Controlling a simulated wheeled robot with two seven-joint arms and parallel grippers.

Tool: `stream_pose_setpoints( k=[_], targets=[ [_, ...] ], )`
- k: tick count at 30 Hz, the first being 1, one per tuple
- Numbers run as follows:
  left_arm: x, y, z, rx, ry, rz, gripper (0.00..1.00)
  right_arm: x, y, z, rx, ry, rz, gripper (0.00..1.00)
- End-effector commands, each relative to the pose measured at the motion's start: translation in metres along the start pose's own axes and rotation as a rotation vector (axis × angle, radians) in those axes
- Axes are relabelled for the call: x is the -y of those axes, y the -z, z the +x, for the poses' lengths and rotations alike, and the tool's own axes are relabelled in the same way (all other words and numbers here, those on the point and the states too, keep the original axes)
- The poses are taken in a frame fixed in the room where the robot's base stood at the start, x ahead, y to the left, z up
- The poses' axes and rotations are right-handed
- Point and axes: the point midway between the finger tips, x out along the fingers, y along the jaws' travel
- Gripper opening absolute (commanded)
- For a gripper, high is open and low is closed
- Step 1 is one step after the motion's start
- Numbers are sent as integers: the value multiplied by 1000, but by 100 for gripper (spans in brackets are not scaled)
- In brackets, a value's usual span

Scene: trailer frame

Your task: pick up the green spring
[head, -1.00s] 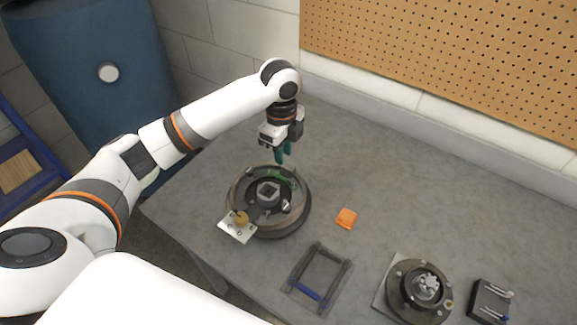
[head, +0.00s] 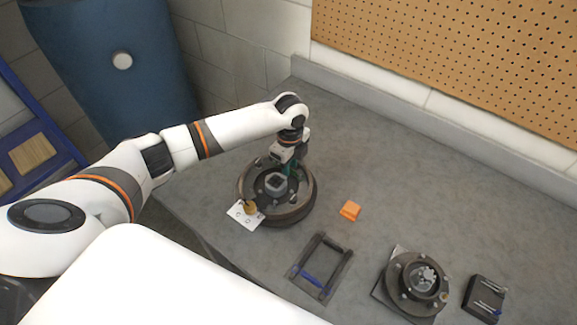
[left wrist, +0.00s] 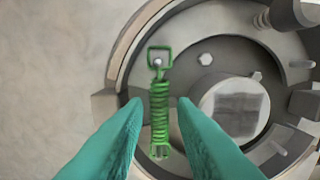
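The green spring (left wrist: 159,105) lies in the round drum assembly, with its square wire loop around a small pin at the top of the left wrist view. The drum (head: 304,212) stands on the table in the head view, and its grey hub also shows in the left wrist view (left wrist: 233,105). My left gripper (left wrist: 160,108) is open, its two teal fingers on either side of the spring with gaps between. In the head view my left gripper (head: 289,170) is down at the drum's far side and hides the spring. My right gripper is not in view.
A white plate with a yellowish knob (head: 250,208) sits at the drum's front left. An orange block (head: 350,210), a dark frame with a blue bar (head: 322,268), a second hub assembly (head: 416,283) and a black holder (head: 484,298) stand to the right. The back right table is clear.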

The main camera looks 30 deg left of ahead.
Motion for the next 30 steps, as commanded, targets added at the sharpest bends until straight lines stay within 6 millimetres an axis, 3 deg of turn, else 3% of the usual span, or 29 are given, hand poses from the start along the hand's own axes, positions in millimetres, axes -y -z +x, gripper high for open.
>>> stream_pose_setpoints(
  k=[8,13,22,26,30],
  targets=[
    [0,0,6,0,-1,1,24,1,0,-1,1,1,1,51],
    [0,0,6,0,-1,1,0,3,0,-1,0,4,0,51],
    [0,0,4,0,-1,0,0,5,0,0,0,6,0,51],
    [-1,0,-8,0,-4,0,0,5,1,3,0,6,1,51],
    [-2,0,-34,0,-6,1,0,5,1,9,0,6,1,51]
  ],
)
